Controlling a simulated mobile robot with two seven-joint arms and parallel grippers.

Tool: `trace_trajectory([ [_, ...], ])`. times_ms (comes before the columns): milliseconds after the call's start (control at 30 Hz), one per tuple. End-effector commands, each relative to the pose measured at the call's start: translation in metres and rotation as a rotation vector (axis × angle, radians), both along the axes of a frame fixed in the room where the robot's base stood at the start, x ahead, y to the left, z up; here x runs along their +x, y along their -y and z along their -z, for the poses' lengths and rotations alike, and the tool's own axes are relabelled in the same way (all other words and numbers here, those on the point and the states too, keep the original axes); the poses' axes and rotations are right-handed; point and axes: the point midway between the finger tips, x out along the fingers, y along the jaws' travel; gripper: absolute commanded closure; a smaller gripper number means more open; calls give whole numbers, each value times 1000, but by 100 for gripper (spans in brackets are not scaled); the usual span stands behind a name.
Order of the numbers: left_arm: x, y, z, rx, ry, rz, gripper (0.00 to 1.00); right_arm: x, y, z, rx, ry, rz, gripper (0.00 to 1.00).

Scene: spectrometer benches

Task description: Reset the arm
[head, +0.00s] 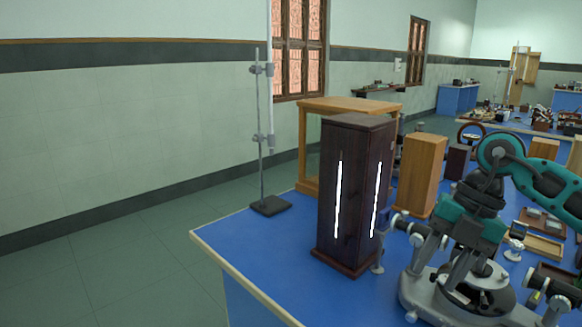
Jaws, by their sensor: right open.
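The gripper is open. The gripper overlaps the instrument in the picture, so I cannot tell whether they touch. My left arm and left gripper are out of the picture.
A tall dark wooden lamp box (350,225) with two bright slits stands left of the spectrometer. A lighter wooden box (420,172) and a wooden frame (308,150) stand behind. A retort stand (259,165) is at the bench's left edge. Small trays (543,246) lie at right.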

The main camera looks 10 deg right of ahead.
Motion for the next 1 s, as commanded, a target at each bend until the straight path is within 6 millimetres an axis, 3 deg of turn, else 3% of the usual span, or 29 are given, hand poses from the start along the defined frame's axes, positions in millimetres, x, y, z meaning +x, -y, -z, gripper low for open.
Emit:
trace_trajectory([
  [33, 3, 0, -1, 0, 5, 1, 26, -3, -27, 14, 98, -6, -57, 55],
  [133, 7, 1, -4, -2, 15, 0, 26, -12, -82, 29, 331, 5, -151, 55],
  [300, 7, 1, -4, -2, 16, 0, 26, -30, -170, 33, 813, 43, -184, 55],
  [400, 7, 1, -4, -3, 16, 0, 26, -34, -202, 26, 1083, 78, -97, 55],
  [467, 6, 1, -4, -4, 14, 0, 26, -33, -213, 21, 1229, 101, -7, 55],
  [600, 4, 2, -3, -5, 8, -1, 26, -19, -217, 24, 1491, 155, 305, 55],
  [733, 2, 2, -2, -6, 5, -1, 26, -5, -196, 53, 1606, 191, 692, 55],
  [867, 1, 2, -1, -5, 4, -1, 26, -4, -164, 111, 1574, 191, 1126, 55],
  [1000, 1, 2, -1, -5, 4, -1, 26, -35, -129, 197, 1383, 127, 1573, 55],
])
